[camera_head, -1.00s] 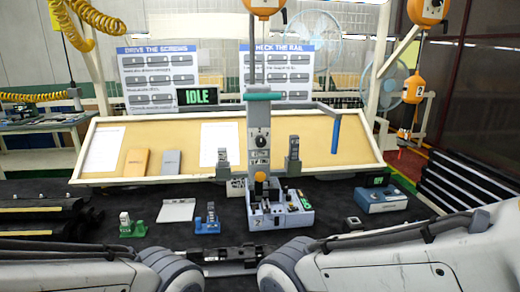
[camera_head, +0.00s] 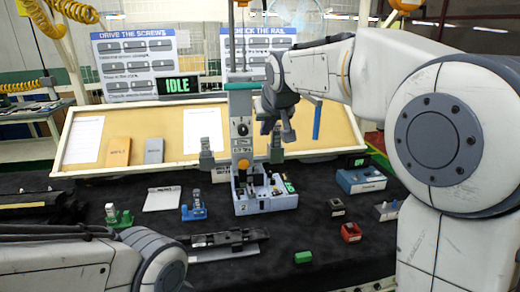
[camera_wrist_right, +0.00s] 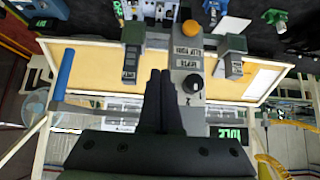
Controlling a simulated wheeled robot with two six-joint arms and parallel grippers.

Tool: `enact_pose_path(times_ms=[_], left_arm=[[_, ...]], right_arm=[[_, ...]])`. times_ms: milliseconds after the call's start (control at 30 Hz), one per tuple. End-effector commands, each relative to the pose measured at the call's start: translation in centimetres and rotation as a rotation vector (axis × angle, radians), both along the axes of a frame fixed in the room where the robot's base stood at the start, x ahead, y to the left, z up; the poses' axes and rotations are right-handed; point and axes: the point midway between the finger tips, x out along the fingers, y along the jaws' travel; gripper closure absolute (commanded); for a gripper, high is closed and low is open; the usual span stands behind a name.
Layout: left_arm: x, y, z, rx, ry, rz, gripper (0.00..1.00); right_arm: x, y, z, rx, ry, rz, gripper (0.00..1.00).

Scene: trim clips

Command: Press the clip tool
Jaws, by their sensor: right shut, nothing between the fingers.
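The clip tool is a grey upright column (camera_head: 241,132) with a teal handle bar (camera_head: 242,86) on top, an orange knob (camera_head: 244,164) and a pale blue-grey base (camera_head: 268,203). My right gripper (camera_head: 279,136) hangs fingers down just right of the column, below the handle's height. Contact cannot be told. In the right wrist view my right fingers (camera_wrist_right: 163,88) are together and empty, beside the tool's black dial (camera_wrist_right: 192,83) and orange knob (camera_wrist_right: 192,29), seen upside down. My left arm shows at the lower left; its gripper is out of view.
A sign reads IDLE (camera_head: 178,86). A black rail (camera_head: 225,243) lies in front of the tool. Green (camera_head: 118,215) and blue (camera_head: 194,207) fixtures stand left. A green block (camera_head: 303,257), red box (camera_head: 351,232) and blue box (camera_head: 360,180) lie right.

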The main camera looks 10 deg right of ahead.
Motion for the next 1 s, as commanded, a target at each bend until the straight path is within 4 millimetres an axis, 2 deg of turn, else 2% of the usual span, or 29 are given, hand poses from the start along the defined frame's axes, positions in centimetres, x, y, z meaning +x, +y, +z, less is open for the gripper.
enact_pose_path(times_ms=[133, 567, 767, 1000], left_arm=[[0.0, 0.0, 0.1, 0.000, 0.000, 0.000, 0.50], [0.0, 0.0, 0.4, 0.000, 0.000, 0.000, 0.50], [0.0, 0.0, 1.7, 0.000, 0.000, 0.000, 0.50], [0.0, 0.0, 3.8, 0.000, 0.000, -0.003, 0.50]], right_arm=[[0.9, -0.9, 0.8, -0.001, -0.022, -0.021, 1.00], [1.3, -0.8, 0.5, -0.001, -0.021, -0.018, 1.00], [3.6, -0.8, -1.7, -0.003, -0.016, -0.018, 1.00], [7.3, -0.8, -5.3, -0.001, -0.016, -0.020, 1.00]])
